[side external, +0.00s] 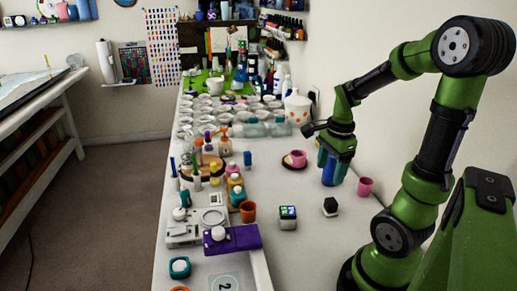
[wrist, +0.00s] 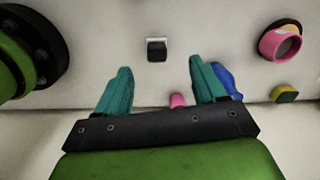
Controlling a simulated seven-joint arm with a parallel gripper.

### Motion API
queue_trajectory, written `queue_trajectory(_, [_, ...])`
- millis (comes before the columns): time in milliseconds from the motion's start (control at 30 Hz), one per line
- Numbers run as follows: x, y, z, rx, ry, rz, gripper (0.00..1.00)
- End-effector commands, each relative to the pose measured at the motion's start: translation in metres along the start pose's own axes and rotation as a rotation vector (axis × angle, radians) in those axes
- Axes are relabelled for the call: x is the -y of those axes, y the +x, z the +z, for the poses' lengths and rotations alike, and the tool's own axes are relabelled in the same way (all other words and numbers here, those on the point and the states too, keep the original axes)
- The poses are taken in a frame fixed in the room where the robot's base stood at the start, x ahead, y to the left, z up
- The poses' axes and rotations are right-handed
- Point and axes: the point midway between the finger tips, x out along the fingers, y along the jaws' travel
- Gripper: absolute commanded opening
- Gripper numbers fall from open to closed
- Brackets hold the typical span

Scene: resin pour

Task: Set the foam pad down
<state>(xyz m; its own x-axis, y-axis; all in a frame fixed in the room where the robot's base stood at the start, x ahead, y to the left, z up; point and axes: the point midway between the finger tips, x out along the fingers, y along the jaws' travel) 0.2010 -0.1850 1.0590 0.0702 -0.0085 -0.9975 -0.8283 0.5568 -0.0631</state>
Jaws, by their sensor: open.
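My gripper (side external: 333,180) points down above the right part of the white table. In the wrist view its two teal fingers (wrist: 162,80) are spread wide apart, with nothing held between them. A small black block (side external: 331,206) with a white part stands on the table, nearer the side camera than my gripper. In the wrist view this black block (wrist: 157,50) is beyond the fingertips, apart from them. A small yellow and dark green block (wrist: 285,94) lies right of the fingers. I cannot tell for certain which block is the foam pad.
A pink cup (side external: 365,187) is right of my gripper; another pink cup (side external: 297,156) sits on a dark round coaster. A blue object (wrist: 228,78) is partly behind the right finger. A small device with a screen (side external: 288,216) stands left of the black block. Bottles and cups crowd the table's left and back.

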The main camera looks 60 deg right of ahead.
Motion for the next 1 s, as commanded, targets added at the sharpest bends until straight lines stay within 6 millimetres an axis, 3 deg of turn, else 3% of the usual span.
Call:
queue_trajectory(100, [-0.002, -0.029, 0.063, 0.061, -0.43, -0.15, 0.7])
queue_trajectory(200, [-0.019, -0.056, 0.118, 0.085, -0.859, -0.304, 0.7])
queue_trajectory(300, [-0.043, -0.078, 0.16, 0.076, -1.236, -0.452, 0.7])
queue_trajectory(400, [-0.067, -0.094, 0.186, 0.047, -1.514, -0.572, 0.7])
queue_trajectory(600, [-0.087, -0.104, 0.204, 0.004, -1.741, -0.673, 0.7])
queue_trajectory(1000, [-0.086, -0.104, 0.204, 0.003, -1.742, -0.672, 0.7])
